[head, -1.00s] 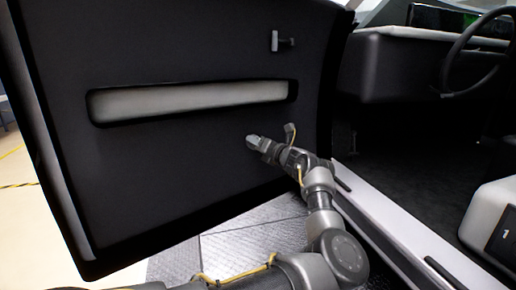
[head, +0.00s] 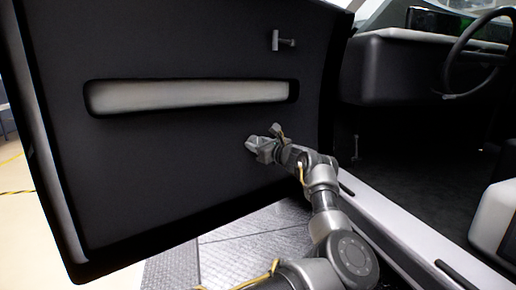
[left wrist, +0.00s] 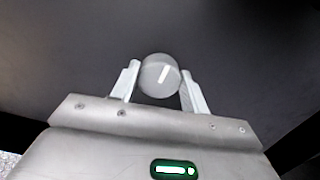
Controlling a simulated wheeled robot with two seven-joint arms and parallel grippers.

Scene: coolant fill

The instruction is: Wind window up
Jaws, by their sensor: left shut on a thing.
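The open car door's dark inner panel (head: 180,165) fills the left of the head view. In the left wrist view, a round grey knob (left wrist: 160,76) with a white line mark sits on the dark panel between my fingers. The mark leans slightly right of upright. My left gripper (head: 256,144) is at the lower right part of the door panel in the head view; in the left wrist view the left gripper (left wrist: 160,82) is shut on the knob, one finger each side. No window glass shows clearly. My right gripper is not in view.
A small T-shaped handle (head: 283,41) sticks out high on the door. A long pale recess (head: 190,95) runs across the panel. The door sill (head: 400,232), steering wheel (head: 470,60) and a seat edge (head: 492,215) are on the right.

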